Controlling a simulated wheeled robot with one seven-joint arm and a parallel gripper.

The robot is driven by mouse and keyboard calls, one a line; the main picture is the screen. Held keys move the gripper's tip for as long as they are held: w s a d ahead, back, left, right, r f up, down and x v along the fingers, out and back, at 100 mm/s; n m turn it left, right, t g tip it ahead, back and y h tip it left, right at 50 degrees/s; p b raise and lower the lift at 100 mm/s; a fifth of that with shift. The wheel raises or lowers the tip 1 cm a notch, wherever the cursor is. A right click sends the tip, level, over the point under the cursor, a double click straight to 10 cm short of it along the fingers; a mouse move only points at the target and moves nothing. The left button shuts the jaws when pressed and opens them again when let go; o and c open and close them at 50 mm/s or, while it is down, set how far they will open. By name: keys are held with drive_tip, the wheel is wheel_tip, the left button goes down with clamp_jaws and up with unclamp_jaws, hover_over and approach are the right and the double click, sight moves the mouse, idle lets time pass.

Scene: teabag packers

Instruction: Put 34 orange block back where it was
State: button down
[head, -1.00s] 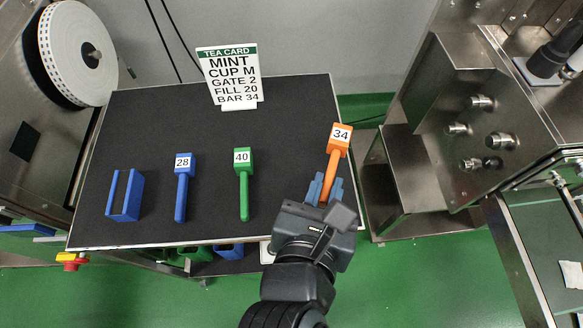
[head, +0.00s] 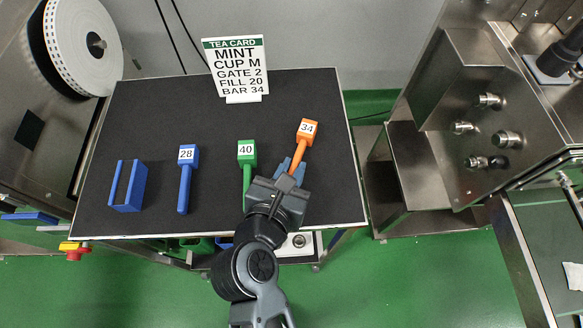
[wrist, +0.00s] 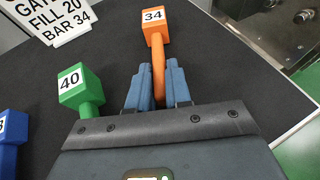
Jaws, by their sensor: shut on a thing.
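The orange block marked 34 (head: 305,131) has a square head and a thin handle, and it sits at the right part of the dark table top. My gripper (head: 288,168) is shut on its handle, with the head pointing away from me and tilted a little right. In the wrist view the orange block (wrist: 154,27) rises between the two blue fingers (wrist: 157,88). I cannot tell whether it touches the table. The green block marked 40 (head: 247,151) is just left of my gripper, and its handle is partly hidden by my gripper.
The blue block marked 28 (head: 187,158) and a blue frame-like holder (head: 128,186) are on the left of the table (head: 230,118). A tea card (head: 236,68) reading BAR 34 stands at the back. The table's right side is clear. Steel machinery (head: 480,110) stands to the right.

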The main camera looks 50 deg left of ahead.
drive_tip(key=shift+f, duration=0.2)
drive_tip(key=shift+s+d+f, duration=0.1)
drive_tip(key=shift+s+f, duration=0.05)
drive_tip(key=shift+f, duration=0.45)
drive_tip(key=c, duration=1.1)
unclamp_jaws()
drive_tip(key=shift+d+f, duration=0.1)
drive_tip(key=shift+f, duration=0.1)
drive_tip(key=shift+o, duration=0.2)
drive_tip(key=shift+r, duration=0.35)
drive_tip(key=r+v, duration=0.1)
drive_tip(key=v, duration=1.1)
drive_tip(key=shift+a+r+b, duration=0.25)
drive_tip(key=shift+b, duration=0.05)
